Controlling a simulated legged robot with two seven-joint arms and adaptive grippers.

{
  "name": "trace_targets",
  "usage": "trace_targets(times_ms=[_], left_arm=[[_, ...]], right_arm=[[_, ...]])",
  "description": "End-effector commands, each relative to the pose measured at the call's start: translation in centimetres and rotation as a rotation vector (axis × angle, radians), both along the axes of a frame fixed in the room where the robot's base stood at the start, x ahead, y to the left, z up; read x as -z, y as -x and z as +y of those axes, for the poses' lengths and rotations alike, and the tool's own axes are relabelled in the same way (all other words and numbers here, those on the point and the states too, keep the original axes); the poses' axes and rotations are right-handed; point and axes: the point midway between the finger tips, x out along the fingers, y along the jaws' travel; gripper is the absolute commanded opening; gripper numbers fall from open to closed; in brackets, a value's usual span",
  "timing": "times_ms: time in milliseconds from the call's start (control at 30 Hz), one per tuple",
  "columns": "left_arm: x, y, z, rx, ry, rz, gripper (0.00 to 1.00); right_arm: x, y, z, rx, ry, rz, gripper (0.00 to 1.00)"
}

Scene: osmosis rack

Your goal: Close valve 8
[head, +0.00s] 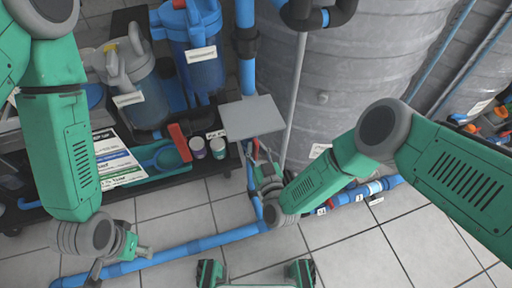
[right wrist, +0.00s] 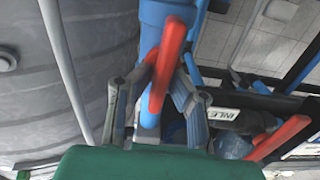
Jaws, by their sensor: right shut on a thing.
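A red valve handle (right wrist: 166,62) sits on a vertical blue pipe (right wrist: 152,12) in the right wrist view. My right gripper (right wrist: 152,85) is shut on this handle, with a finger on each side of it. In the head view my right gripper (head: 258,160) is at the blue pipe just below a grey plate, and the handle is mostly hidden there. No number is readable on this valve, so I cannot tell whether it is valve 8. My left gripper (head: 96,272) is low at the left above the floor, apart from the valve; its fingers are too small to judge.
A second red handle (right wrist: 280,138) is near a label (right wrist: 222,114) reading "INLE". A grey plate (head: 252,118) lies just above my right gripper. A large grey tank (head: 345,75) stands behind it. Blue filter housings (head: 205,70) stand left. A blue pipe (head: 185,250) runs along the tiled floor.

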Motion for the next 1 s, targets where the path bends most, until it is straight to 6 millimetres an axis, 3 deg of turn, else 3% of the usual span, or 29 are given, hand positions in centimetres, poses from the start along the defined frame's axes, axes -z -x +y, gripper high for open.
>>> trace_targets(times_ms=[1000], left_arm=[[2.7, 0.0, 0.0, 0.0, 0.0, 0.0, 0.4]], right_arm=[[0.7, -0.4, -1.2, 0.007, -0.845, 0.274, 0.0]])
